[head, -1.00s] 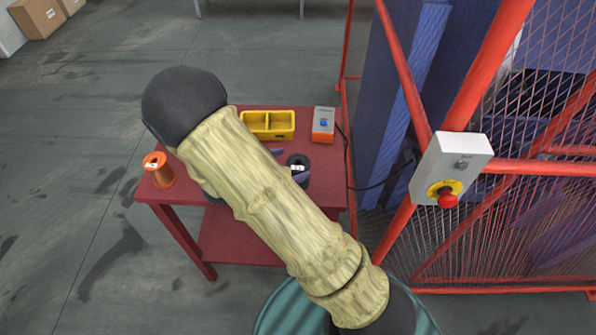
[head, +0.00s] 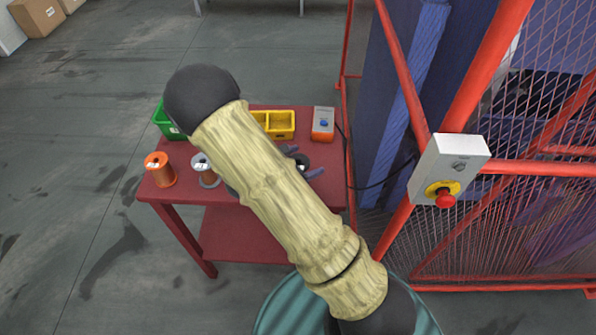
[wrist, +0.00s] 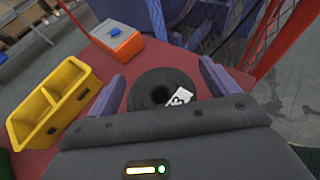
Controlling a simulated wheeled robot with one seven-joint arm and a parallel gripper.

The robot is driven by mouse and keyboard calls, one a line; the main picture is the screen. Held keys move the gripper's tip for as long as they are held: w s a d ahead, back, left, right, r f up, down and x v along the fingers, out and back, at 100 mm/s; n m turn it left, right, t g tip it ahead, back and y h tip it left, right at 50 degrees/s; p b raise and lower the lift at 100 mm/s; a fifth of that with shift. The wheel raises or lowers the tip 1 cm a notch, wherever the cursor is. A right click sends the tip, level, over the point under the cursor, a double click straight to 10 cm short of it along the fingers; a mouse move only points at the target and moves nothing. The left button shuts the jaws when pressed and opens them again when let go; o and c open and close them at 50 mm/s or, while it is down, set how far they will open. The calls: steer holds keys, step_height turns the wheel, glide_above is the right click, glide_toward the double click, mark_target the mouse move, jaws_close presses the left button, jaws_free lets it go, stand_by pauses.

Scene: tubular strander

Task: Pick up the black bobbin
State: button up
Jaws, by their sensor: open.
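The black bobbin (wrist: 150,80) stands on the red table, its round flange and centre hole facing up, with a white label at its right. My gripper (wrist: 162,72) is open, with one purple-grey finger on each side of the bobbin. I cannot tell whether either finger touches it. In the head view the bobbin (head: 302,158) is partly hidden by my arm, and the finger tips show at its upper left and lower right.
The red table (head: 160,192) also holds an orange spool (head: 160,170), a grey spool (head: 205,170), a green bin (head: 165,122), a yellow two-compartment bin (head: 280,125) and a grey-orange box with a blue button (head: 323,124). A red mesh fence (head: 520,166) stands at the right.

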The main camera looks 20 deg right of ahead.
steer(key=c, duration=1.1)
steer(key=shift+r, duration=0.1)
step_height(320, 180, up, 10)
steer(key=shift+f, duration=0.1)
stand_by(0.3)
